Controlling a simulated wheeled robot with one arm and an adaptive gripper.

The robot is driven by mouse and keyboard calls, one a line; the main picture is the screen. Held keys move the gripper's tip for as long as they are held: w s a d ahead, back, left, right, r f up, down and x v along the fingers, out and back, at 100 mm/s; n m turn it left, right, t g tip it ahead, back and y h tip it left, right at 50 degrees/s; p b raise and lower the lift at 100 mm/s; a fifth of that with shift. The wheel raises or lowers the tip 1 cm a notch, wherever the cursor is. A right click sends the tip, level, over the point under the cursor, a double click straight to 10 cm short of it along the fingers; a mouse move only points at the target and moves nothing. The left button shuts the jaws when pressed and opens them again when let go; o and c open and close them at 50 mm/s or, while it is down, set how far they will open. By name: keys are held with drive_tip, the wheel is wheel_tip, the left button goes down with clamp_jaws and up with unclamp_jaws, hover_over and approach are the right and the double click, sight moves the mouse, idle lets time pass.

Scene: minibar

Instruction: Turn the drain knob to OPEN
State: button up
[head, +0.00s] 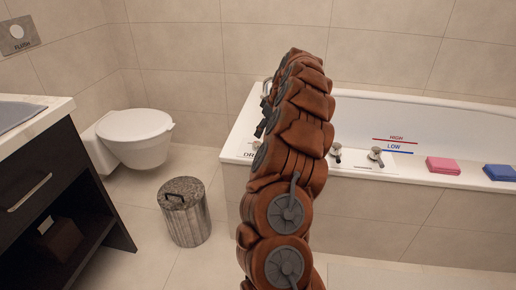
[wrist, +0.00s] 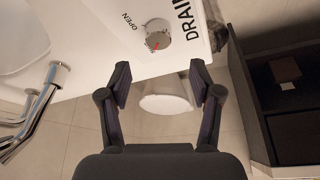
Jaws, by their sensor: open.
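The drain knob (wrist: 158,34) is a round silver knob with a red mark on its face. It sits on the white bathtub rim (wrist: 110,38) between the printed words OPEN and DRAIN in the wrist view. The red mark points to the lower side of the knob in that view, not straight at the word OPEN. My gripper (wrist: 160,84) is open and empty, its two fingers apart, with the knob ahead of the gap and not touched. In the head view my brown arm hides the knob and the gripper; part of the DRAIN label shows beside it.
The bathtub (head: 375,215) runs along the wall, with HIGH and LOW lines inside. Other knobs (head: 376,155), a pink sponge (head: 443,165) and a blue one (head: 499,172) are on its rim. A chrome faucet (wrist: 38,105), toilet (head: 135,135), bin (head: 186,212) and dark cabinet (head: 45,195) are nearby.

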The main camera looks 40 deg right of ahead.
sight(257, 144)
drive_tip(key=shift+b+x, duration=0.7)
drive_tip(key=shift+x, duration=3.2)
drive_tip(key=shift+d, duration=0.15)
drive_tip(key=c, duration=1.1)
